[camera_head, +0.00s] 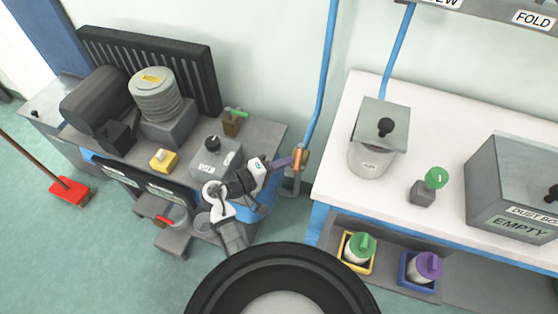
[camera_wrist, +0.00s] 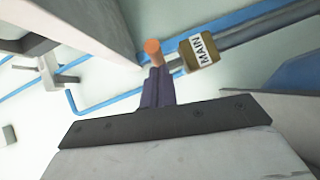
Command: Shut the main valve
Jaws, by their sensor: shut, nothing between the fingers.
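The main valve is a brass block (camera_wrist: 201,54) with a white MAIN label, set on a pipe. In the head view its brass body (camera_head: 304,155) is at the lower end of the blue wall pipe, beside the white bench. Its orange handle (camera_wrist: 153,47) shows in the wrist view just left of the block; in the head view the handle (camera_head: 297,160) looks roughly upright. My gripper (camera_head: 289,161) reaches it from the left. Its purple fingers (camera_wrist: 157,82) are shut and empty, their tips at the handle; I cannot tell whether they touch it.
A grey box (camera_head: 215,158) with a black knob stands on the bench just left of my gripper. The white bench (camera_head: 333,170) edge is close on the right. Blue pipes (camera_wrist: 101,102) run along the wall.

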